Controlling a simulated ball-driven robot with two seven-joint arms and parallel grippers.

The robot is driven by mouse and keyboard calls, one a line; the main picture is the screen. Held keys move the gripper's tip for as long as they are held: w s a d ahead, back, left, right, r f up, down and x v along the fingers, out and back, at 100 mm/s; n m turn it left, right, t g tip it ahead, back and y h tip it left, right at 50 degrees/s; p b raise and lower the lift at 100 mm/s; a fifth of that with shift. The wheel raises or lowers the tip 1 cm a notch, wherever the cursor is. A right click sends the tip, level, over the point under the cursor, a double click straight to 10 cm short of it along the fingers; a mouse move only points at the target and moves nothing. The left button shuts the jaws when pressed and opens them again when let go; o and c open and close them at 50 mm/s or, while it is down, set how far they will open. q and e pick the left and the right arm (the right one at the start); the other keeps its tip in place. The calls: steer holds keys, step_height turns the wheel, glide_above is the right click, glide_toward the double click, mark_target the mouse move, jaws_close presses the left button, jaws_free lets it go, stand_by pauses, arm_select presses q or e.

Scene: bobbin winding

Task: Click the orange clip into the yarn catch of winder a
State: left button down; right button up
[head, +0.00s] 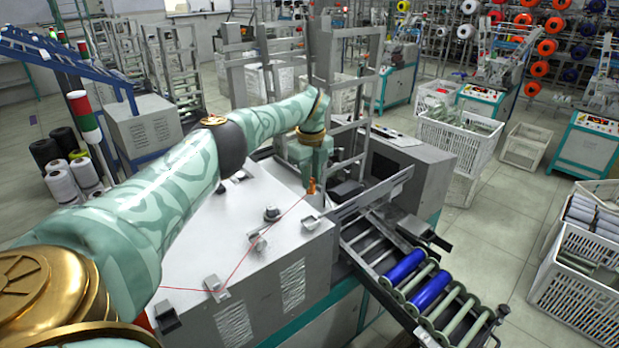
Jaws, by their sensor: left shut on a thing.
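My left gripper (311,179) is shut on the small orange clip (312,187) and points down over the back right part of the grey machine top (200,255). A thin red yarn (243,261) runs from the clip down to the left, past small metal fittings, then on to the left edge of the top. The clip is just above a small grey block (310,223); I cannot tell whether they touch. Which fitting is the yarn catch is too small to tell. My right gripper is not in view.
A roller conveyor (440,300) with blue bobbins (405,267) lies right of the machine top. A metal frame (352,130) stands behind my left gripper. White crates (585,290) and yarn cones (60,185) stand on the floor.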

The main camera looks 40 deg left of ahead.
arm_select(q)
steer(key=shift+f, duration=0.15)
step_height(320, 180, down, 7)
steer(key=b, duration=0.6)
steer(key=shift+a+b, duration=0.1)
steer(key=shift+b, duration=0.2)
steer(key=shift+w+r, duration=0.1)
steer(key=shift+r, duration=0.15)
steer(key=shift+r+p, duration=0.1)
steer(key=shift+p, duration=0.25)
steer(key=shift+p, duration=0.4)
steer(key=shift+f, duration=0.3)
